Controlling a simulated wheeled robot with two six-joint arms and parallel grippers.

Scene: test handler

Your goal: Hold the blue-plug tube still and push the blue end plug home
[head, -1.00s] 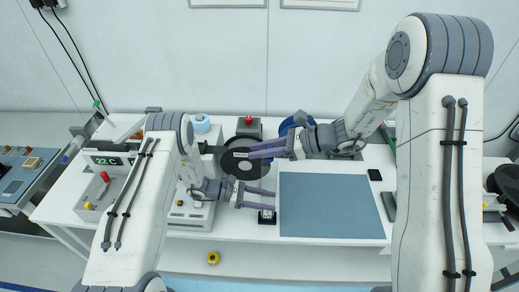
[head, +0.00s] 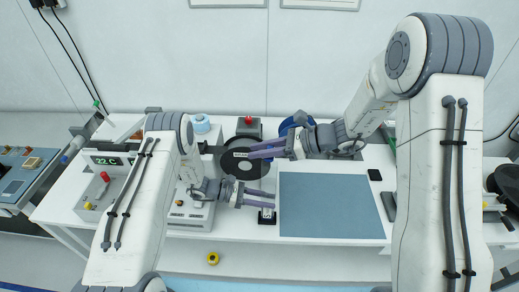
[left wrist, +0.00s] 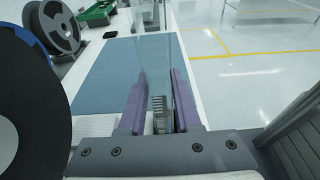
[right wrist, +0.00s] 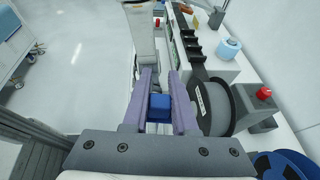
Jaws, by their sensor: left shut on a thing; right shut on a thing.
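In the left wrist view my left gripper (left wrist: 159,78) is shut on a clear tube (left wrist: 160,52), which runs away from the camera. A grey ribbed piece shows between its purple fingers. In the right wrist view my right gripper (right wrist: 160,73) is shut on the blue end plug (right wrist: 159,108). In the head view the left gripper (head: 273,199) is lower and nearer the bench's front edge; the right gripper (head: 250,152) is above it, apart. The tube and plug are too small to make out there, and I cannot tell whether plug and tube touch.
A blue-grey mat (head: 330,205) lies right of the grippers, mostly bare. A black reel (head: 258,168) sits behind and below them. A small black block (head: 267,217) stands at the bench front. A red-topped box (head: 248,127) and a blue reel (head: 296,122) stand behind.

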